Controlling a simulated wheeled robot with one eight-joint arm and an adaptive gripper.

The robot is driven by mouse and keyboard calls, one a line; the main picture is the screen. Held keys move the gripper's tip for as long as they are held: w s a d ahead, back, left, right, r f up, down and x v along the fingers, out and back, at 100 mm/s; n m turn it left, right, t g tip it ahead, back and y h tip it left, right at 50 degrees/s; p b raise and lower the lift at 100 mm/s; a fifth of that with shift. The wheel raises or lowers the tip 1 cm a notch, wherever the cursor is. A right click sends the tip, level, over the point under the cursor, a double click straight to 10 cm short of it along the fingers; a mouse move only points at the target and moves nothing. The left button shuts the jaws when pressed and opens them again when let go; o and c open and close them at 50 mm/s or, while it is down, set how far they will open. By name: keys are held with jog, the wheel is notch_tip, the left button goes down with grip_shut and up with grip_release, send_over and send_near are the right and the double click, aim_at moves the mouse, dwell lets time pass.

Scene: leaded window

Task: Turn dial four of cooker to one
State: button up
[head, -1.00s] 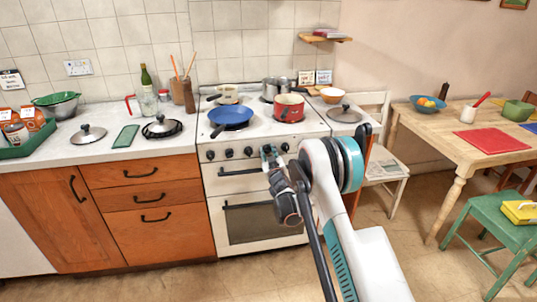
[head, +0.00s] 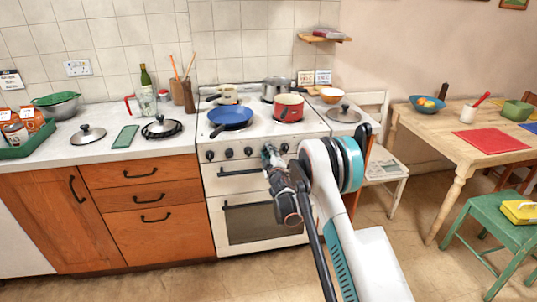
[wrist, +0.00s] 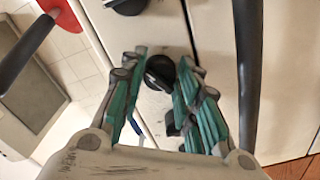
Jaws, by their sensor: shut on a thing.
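The white cooker (head: 262,192) has a row of black dials along its front panel. Dials show at the left of the row (head: 229,153), and one more stands to the right (head: 284,147). My gripper (head: 268,157) is at the panel, over the fourth dial from the left, which it hides in the head view. In the wrist view that black dial (wrist: 160,72) sits between the fingertips of my gripper (wrist: 165,75), which is shut on it. A neighbouring dial (wrist: 127,5) shows at the top edge. The dial's markings cannot be read.
The upper oven handle (wrist: 248,80) runs close beside my fingers. A blue pan (head: 231,117) and a red pot (head: 288,108) stand on the hob above. The pot's dark handle (wrist: 24,52) shows in the wrist view. Wooden drawers (head: 147,197) stand left of the cooker.

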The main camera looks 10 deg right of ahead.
dwell(0.3)
jog(key=o, duration=1.1)
jog(key=shift+c, duration=0.2)
jog(key=s, duration=1.2)
